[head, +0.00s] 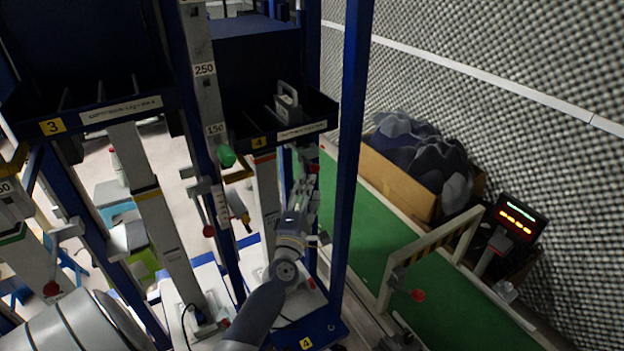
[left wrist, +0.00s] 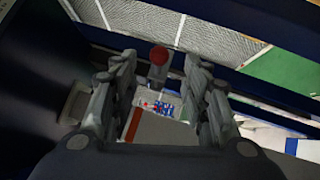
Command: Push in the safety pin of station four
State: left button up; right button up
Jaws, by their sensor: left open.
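My left gripper (head: 306,192) is raised beside that column, under the tray's right part. In the left wrist view its fingers (left wrist: 160,80) are open with nothing held. A red ball knob (left wrist: 159,56) on a grey part shows between and beyond the fingertips, apart from them. It may be the safety pin, but I cannot tell surely, nor how far in it sits. My right gripper is out of view.
A blue post (head: 352,150) stands close to the right of my arm. A green knob (head: 226,156) and a red-knobbed lever (head: 208,231) are at the left. A green conveyor (head: 440,285), a carton of dark bundles (head: 400,185) and a red-lit display (head: 517,217) lie right.

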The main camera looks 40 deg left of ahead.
pick_arm(q)
jog(key=v, duration=0.5)
jog(key=shift+s+d, duration=0.15)
jog(key=shift+s, duration=0.2)
jog(key=s+d+f+m+g+h, duration=0.1)
jog(key=d+f+m+g+h, duration=0.25)
jog(key=f, duration=0.85)
jog(key=s+d+f+m+h, duration=0.15)
jog(key=d+f+m, duration=0.4)
jog(key=f, duration=0.55)
jog(key=s+d+f+m+g+h, duration=0.25)
jog(key=s+f+m, duration=0.2)
jog(key=f, duration=0.35)
jog(key=s+d+f+m+g+h, duration=0.1)
jog(key=s+d+f+m+g, duration=0.15)
jog(key=s+f, duration=0.4)
jog(key=s+d+f+m+g, duration=0.1)
jog(key=s+f+m+g, duration=0.2)
jog(key=s+f, duration=0.3)
jog(key=s+f+m+g, duration=0.2)
jog(key=s+f+m, duration=0.2)
jog(key=s, duration=1.1)
jog(key=s+d+f+m+g, duration=0.1)
jog(key=s+f+m+g, duration=0.2)
jog(key=s+f, duration=0.6)
jog(key=shift+s+d+m+g, duration=0.35)
jog(key=shift+s+m, duration=0.35)
jog(key=shift+s, duration=0.1)
jog(key=shift+f, duration=0.1)
